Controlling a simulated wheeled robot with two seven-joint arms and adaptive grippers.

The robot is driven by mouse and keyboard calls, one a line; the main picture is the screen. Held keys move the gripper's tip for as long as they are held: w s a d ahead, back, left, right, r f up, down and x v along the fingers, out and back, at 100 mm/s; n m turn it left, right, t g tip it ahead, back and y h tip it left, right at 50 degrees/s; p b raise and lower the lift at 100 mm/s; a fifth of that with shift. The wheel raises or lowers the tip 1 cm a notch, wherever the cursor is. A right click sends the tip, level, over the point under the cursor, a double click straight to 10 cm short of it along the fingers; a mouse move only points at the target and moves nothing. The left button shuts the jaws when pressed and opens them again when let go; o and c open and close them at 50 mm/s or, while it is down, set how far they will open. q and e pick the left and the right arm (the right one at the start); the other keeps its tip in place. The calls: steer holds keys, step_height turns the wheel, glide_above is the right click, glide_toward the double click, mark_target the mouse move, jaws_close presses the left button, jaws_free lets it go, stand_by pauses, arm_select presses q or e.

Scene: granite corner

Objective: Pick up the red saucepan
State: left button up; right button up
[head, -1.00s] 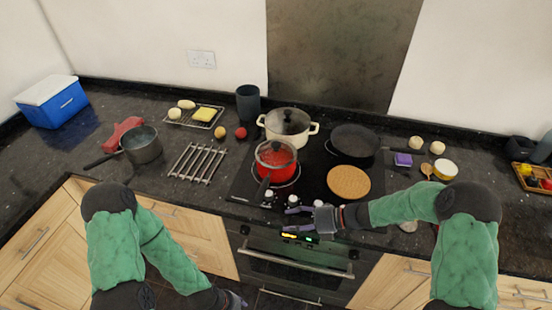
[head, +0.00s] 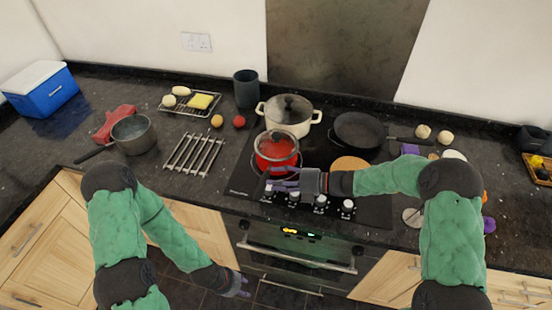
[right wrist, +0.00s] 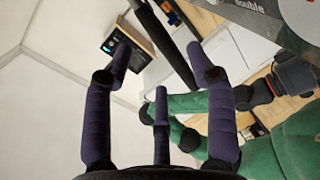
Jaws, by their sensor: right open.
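The red saucepan (head: 275,158) with a glass lid sits on the front left of the hob. Its handle, which points toward me, is mostly hidden by my right gripper (head: 276,180) in the head view. That gripper is open, just in front of the pan at the hob's near edge. In the right wrist view a dark bar (right wrist: 165,45), apparently the handle, shows between the spread fingers of the right gripper (right wrist: 160,75); I cannot tell whether they touch it. My left gripper (head: 242,287) hangs low before the oven, away from the pan; its jaws are too small to read.
A cream lidded pot (head: 289,112) stands right behind the saucepan. A black frying pan (head: 357,132) and a cork mat (head: 350,163) are to the right. Control knobs (head: 320,204) line the hob's front. A metal trivet (head: 195,155) and grey saucepan (head: 133,136) are left.

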mark_target(263, 180)
steer(key=x, duration=0.2)
steer(key=b+x, duration=0.1)
steer(key=shift+s+a+f, duration=0.2)
steer(key=shift+a+f, duration=0.15)
steer(key=shift+a, duration=0.05)
steer(key=shift+w+a, duration=0.15)
steer(key=shift+a, duration=0.35)
jaws_close()
steer(key=shift+w+d+r, duration=0.1)
steer(key=shift+w+r, duration=0.05)
steer(key=shift+r, duration=0.05)
